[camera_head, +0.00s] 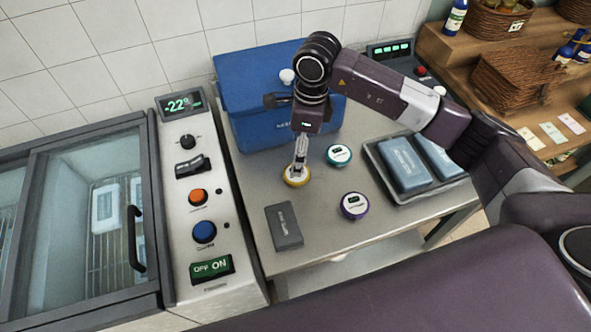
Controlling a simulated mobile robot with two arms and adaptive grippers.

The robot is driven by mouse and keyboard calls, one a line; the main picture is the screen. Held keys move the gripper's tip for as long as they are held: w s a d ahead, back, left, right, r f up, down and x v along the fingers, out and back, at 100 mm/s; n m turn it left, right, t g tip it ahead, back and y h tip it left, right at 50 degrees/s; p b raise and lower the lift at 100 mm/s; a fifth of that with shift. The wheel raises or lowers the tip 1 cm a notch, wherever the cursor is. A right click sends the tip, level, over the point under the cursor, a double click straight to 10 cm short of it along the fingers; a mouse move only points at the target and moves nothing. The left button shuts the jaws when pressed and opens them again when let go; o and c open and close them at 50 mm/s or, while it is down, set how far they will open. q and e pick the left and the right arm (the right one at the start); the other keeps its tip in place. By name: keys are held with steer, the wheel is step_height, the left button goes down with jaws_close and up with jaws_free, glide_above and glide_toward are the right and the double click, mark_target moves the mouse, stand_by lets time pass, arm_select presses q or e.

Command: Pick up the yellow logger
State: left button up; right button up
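The yellow logger (296,182) is a small round disc with a yellow rim and a pale top, lying on the grey metal table. My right gripper (298,172) points down over it, with the fingertips at or just above its top. The fingers look narrow from this side, so I cannot tell whether they are apart or closed on it. They hide part of the logger's top. My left gripper is not in view.
A teal logger (338,155) and a purple logger (354,206) lie to the right. A dark grey box (284,226) lies in front. A blue cooler (250,95) stands behind; a tray (447,187) with blue packs is at right. A freezer (75,225) stands left.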

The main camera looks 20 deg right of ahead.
mark_target(296, 182)
steer(key=f+p, duration=0.1)
steer(key=f, duration=0.1)
steer(key=f+p, duration=0.1)
steer(key=f, duration=0.1)
steer(key=f+p, duration=0.1)
steer(key=f, duration=0.1)
steer(key=shift+s+a+f, duration=0.1)
steer(key=shift+s+f, duration=0.1)
steer(key=shift+s, duration=0.1)
steer(key=shift+f, duration=0.5)
steer(key=c, duration=1.3)
